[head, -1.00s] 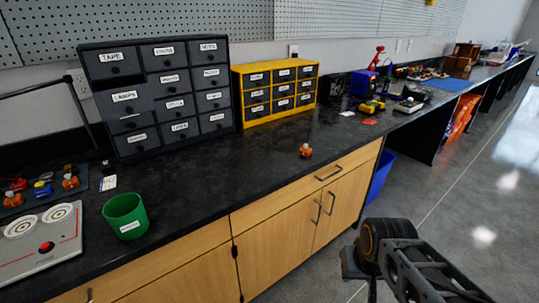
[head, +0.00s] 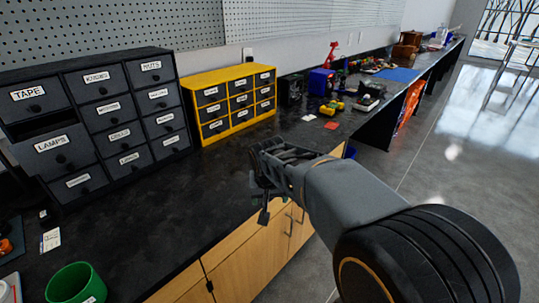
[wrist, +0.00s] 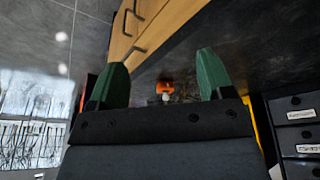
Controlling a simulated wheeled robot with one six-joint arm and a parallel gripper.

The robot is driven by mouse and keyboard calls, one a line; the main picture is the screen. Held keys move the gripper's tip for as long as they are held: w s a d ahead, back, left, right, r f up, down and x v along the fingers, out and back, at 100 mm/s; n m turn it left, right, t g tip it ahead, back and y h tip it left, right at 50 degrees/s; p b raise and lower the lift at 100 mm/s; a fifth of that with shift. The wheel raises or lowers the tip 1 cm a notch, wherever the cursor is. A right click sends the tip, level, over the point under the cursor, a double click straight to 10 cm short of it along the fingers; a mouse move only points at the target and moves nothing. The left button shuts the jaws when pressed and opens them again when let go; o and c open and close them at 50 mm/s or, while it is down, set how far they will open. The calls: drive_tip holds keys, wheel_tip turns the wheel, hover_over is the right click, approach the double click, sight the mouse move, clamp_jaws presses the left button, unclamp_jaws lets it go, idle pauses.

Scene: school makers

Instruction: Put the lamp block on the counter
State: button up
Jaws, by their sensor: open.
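The block appears beyond the fingertips, and I cannot tell the exact distance. In the head view my gripper (head: 264,190) hangs over the front part of the counter (head: 190,200). The arm and gripper hide the block there.
A dark drawer unit (head: 95,125) stands at the back left; its LAMPS drawer (head: 55,148) sticks out. A yellow drawer unit (head: 232,100) is beside it. A green cup (head: 75,283) stands near the front left. The counter between cup and gripper is clear. Tools lie farther right.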

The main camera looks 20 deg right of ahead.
drive_tip(key=w+d+r+m+h+p, duration=0.1)
drive_tip(key=w+d+r+m+p, duration=0.2)
drive_tip(key=w, duration=0.4)
drive_tip(key=w+d+r+m+h+p, duration=0.1)
drive_tip(key=w+r+p, duration=0.3)
drive_tip(key=w+r, duration=0.15)
drive_tip(key=shift+m, duration=0.5)
drive_tip(key=x, duration=0.3)
drive_tip(key=w+x, duration=0.1)
drive_tip(key=x, duration=0.5)
drive_tip(key=shift+w+d+r, duration=0.1)
drive_tip(key=shift+w+r, duration=0.15)
drive_tip(key=shift+w, duration=0.1)
drive_tip(key=shift+x, duration=3.15)
drive_tip(key=shift+c, duration=0.3)
drive_tip(key=c, duration=1)
drive_tip(key=shift+c, duration=0.2)
drive_tip(key=shift+r, duration=0.1)
